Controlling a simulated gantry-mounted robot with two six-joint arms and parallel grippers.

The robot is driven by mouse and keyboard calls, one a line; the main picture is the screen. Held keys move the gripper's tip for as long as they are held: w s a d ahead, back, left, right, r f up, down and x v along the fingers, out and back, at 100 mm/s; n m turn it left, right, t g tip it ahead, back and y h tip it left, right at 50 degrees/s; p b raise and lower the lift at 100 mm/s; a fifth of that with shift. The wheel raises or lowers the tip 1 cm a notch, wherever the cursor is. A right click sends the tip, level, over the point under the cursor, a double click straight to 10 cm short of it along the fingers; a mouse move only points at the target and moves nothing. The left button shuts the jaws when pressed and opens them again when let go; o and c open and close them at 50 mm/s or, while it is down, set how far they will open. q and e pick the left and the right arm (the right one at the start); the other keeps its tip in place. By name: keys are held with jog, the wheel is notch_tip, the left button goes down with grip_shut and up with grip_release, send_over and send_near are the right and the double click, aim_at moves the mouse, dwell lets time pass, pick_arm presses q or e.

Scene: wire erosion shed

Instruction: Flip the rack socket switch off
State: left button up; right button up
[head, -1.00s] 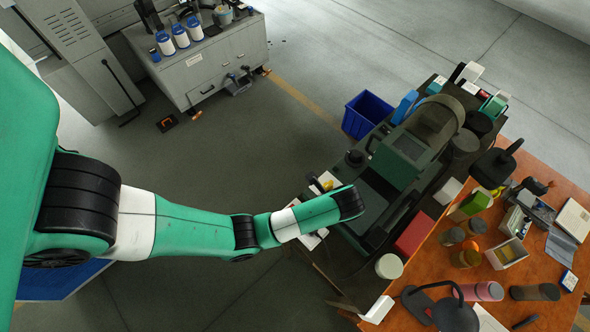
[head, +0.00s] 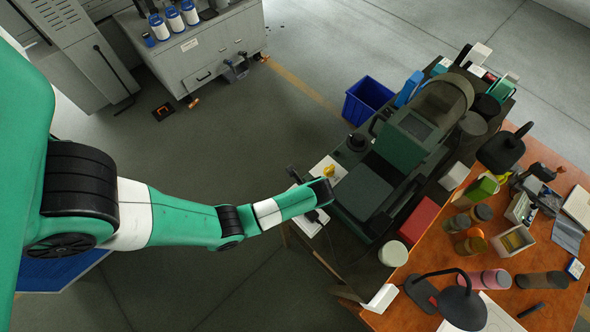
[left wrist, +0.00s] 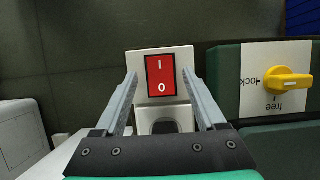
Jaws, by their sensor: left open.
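The rack socket switch (left wrist: 161,76) is a red rocker marked I at the top and 0 at the bottom, in a dark frame on a pale plate (left wrist: 186,57). In the left wrist view it faces me upright, and I cannot tell which half is pressed. A dark round socket opening (left wrist: 165,127) shows partly below it. My left gripper (left wrist: 159,79) is open, its two fingers either side of the red switch in the picture, with nothing between them; contact is not clear. In the head view my left arm's end covers the switch area. My right gripper is not in view.
A yellow knob (left wrist: 283,83) on a lock/free label stands right of the switch on a green machine (left wrist: 228,90). In the head view a blue bin (head: 367,101) stands behind the machine, and a cluttered orange table (head: 400,312) is at the right.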

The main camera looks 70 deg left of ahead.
pick_arm(q)
grip_shut()
jog(key=shift+w+d+f+g+y+b, duration=0.3)
jog(key=shift+f+g+y+b, duration=0.15)
jog(key=shift+y+b, duration=0.6)
jog(key=shift+b, duration=0.35)
jog(key=shift+s+r+g+y, duration=0.1)
jog(key=shift+r+g+y, duration=0.15)
jog(key=shift+y, duration=0.1)
grip_release()
